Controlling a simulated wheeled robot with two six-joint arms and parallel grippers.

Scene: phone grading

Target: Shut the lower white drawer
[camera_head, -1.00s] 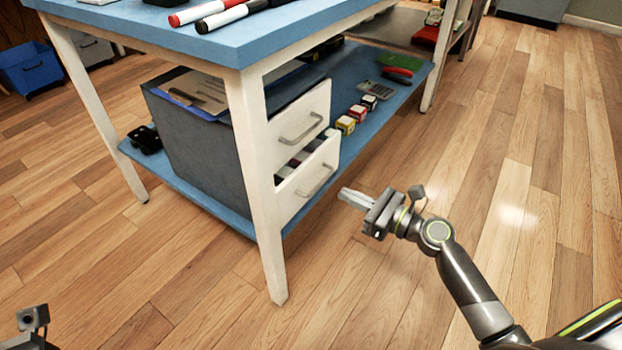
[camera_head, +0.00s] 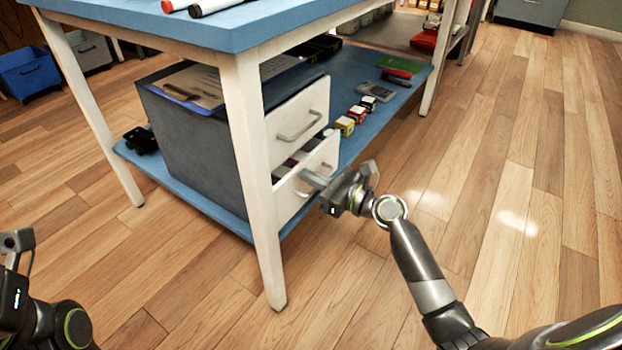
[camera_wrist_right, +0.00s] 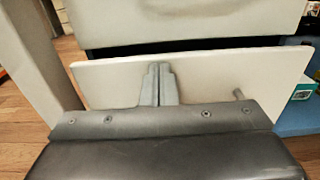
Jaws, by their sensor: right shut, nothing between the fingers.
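The lower white drawer (camera_head: 291,205) of the grey cabinet (camera_head: 190,143) stands out past the upper drawer, and small items show inside it. My right gripper (camera_head: 309,179) is shut and empty, with its fingertips at the outer face of the lower drawer front. In the right wrist view the closed fingers (camera_wrist_right: 158,84) overlap the middle of that drawer front (camera_wrist_right: 215,80); I cannot tell whether they touch it. Part of the drawer's handle (camera_wrist_right: 238,94) shows to their right. My left gripper (camera_head: 12,300) is cut off at the lower left edge, with its fingers out of frame.
The upper white drawer (camera_head: 300,108) is above. The cabinet stands on the blue lower shelf (camera_head: 195,198) of a table, with a white leg (camera_head: 262,215) close left of the drawers. Small boxes (camera_head: 346,125) line the shelf to the right. The floor in front is clear.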

